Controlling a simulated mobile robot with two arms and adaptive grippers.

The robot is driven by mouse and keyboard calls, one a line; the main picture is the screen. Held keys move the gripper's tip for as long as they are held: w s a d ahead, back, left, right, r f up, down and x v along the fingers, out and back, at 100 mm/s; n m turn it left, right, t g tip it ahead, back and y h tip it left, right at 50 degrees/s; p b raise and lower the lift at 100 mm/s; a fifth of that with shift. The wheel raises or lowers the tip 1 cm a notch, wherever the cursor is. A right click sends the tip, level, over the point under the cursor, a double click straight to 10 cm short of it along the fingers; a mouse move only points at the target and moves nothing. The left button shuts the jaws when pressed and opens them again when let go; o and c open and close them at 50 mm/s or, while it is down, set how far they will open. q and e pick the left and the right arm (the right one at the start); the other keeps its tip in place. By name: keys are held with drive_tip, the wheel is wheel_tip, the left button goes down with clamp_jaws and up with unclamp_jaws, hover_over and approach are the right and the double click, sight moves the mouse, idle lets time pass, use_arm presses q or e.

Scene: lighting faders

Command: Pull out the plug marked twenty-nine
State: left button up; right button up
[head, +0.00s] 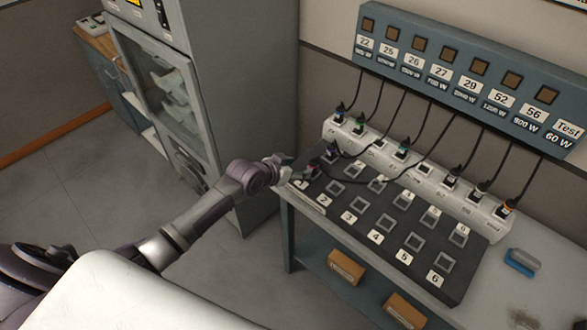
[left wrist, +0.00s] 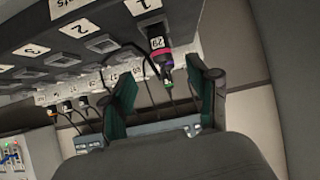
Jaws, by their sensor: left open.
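The plug marked 29 (left wrist: 158,46) is dark with a magenta ring. In the left wrist view it sits in a socket of the dark numbered board (left wrist: 75,30), close to a label 1. In the head view a small dark plug with a reddish part (head: 311,164) stands at the board's left end, beside my gripper; its marking is too small to read there. My left gripper (left wrist: 162,74) is open, its two teal fingers on either side of the plug's cable end, with a gap visible. It also shows in the head view (head: 287,170). My right gripper is not in view.
A white socket strip (head: 425,170) with several plugs and cables runs behind the board. A blue wall panel (head: 470,70) carries number and wattage labels. A grey cabinet (head: 255,90) stands left of the bench. A blue block (head: 522,262) lies on the bench's right side.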

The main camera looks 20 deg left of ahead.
sight(309, 164)
use_arm(q)
drive_tip(key=b+x, duration=0.5)
drive_tip(key=x, duration=0.1)
drive_tip(key=shift+f, duration=0.35)
drive_tip(key=shift+b+x, duration=0.85)
drive_tip(key=shift+w+r, duration=0.15)
clamp_jaws()
drive_tip(key=shift+w+r+p, duration=0.1)
drive_tip(key=shift+r+p, duration=0.25)
drive_tip(key=shift+r+p, duration=0.35)
drive_tip(key=shift+r, duration=0.15)
drive_tip(key=shift+r+p, duration=1.75)
